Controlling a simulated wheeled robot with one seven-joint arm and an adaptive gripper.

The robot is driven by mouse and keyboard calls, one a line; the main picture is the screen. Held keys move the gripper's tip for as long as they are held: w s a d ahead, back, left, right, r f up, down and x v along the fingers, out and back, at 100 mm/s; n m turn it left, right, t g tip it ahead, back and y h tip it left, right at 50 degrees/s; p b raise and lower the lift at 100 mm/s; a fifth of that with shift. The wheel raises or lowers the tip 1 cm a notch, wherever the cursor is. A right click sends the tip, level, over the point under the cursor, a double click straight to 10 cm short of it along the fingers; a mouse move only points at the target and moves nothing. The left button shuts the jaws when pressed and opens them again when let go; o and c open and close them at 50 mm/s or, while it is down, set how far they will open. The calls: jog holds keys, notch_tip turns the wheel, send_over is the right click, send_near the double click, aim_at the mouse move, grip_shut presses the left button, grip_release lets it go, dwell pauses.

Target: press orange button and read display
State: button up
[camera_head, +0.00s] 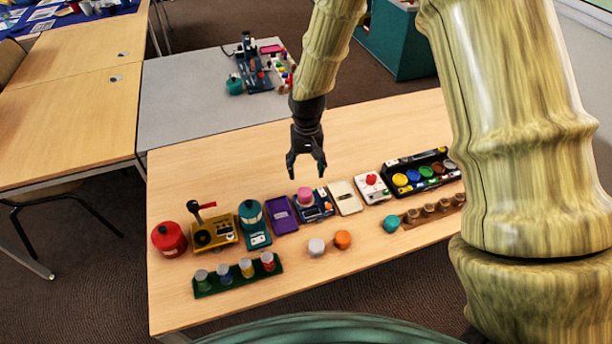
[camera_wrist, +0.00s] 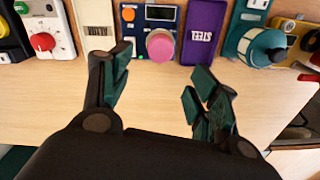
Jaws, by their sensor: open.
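A blue device (camera_head: 318,212) stands in the row on the wooden table, with a large pink knob (camera_head: 305,196) on it. In the wrist view, the blue device (camera_wrist: 140,44) shows a small orange button (camera_wrist: 128,14) beside a dark display (camera_wrist: 160,12), with the pink knob (camera_wrist: 160,46) below them. No reading can be made out on the display. My gripper (camera_head: 306,168) is open and empty above the table, on the far side of the blue device. In the wrist view its fingers (camera_wrist: 160,75) are spread, apart from the device.
A purple STEEL box (camera_wrist: 204,30) and a cream panel (camera_wrist: 95,25) flank the device. A white panel with a red knob (camera_head: 371,180) stands farther right. A separate orange disc (camera_head: 342,239) and a grey one (camera_head: 316,247) lie in front. The tabletop behind the row is clear.

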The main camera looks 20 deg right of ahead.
jog(key=shift+r, duration=0.45)
